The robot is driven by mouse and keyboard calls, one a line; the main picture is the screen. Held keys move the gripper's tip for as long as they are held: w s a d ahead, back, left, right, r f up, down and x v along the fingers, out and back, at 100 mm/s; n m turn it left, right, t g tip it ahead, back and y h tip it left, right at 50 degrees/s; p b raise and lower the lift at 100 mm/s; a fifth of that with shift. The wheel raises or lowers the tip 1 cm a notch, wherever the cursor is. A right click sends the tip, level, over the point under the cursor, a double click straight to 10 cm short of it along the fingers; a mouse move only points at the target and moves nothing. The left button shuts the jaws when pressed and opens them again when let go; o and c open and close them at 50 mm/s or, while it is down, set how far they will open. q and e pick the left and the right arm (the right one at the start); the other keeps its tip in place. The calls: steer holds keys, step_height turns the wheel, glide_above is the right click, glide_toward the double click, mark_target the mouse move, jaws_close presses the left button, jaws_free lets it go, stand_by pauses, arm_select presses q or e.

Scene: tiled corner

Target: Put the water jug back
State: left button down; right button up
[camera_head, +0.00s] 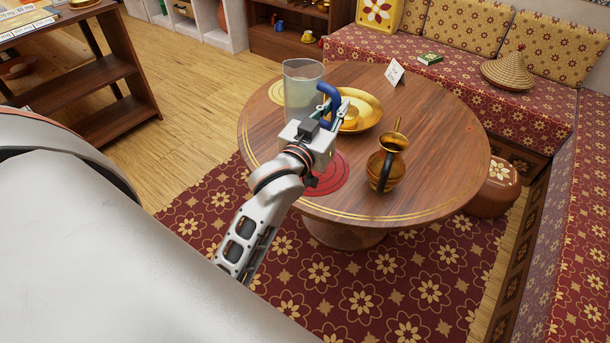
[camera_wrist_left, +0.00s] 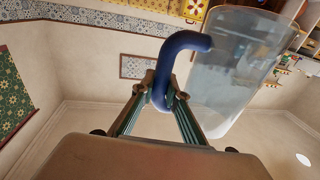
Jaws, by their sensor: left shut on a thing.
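The water jug (camera_head: 302,88) is a clear glass vessel with a blue handle (camera_head: 330,92). It shows upright in the head view, over the left part of the round wooden table (camera_head: 440,150). My left gripper (camera_head: 334,108) is shut on the handle. In the left wrist view, the fingers (camera_wrist_left: 166,92) close around the lower end of the blue handle (camera_wrist_left: 188,42), with the clear jug body (camera_wrist_left: 235,70) to the right. The gripper hides the jug's base, so I cannot tell whether it touches the table. My right gripper is not in view.
A red round mat (camera_head: 332,178) and a yellow one (camera_head: 275,92) lie on the table. A gold plate (camera_head: 372,104) with a small gold cup is right of the gripper. A brass pitcher (camera_head: 390,165) stands nearer the front right. A white card (camera_head: 395,72) stands behind.

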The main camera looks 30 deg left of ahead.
arm_select(q)
steer(key=w+a+f+b, duration=0.1)
steer(key=w+f+b, duration=0.15)
steer(key=w, duration=0.25)
step_height(320, 180, down, 20)
steer(key=b, duration=0.7)
steer(key=shift+a+r+n+g+y, duration=0.15)
steer(key=shift+r+n+g+y, duration=0.05)
steer(key=shift+n+g+y, duration=0.1)
steer(key=c, duration=2.1)
jaws_free()
steer(key=shift+f, duration=0.1)
steer(key=shift+o, duration=0.4)
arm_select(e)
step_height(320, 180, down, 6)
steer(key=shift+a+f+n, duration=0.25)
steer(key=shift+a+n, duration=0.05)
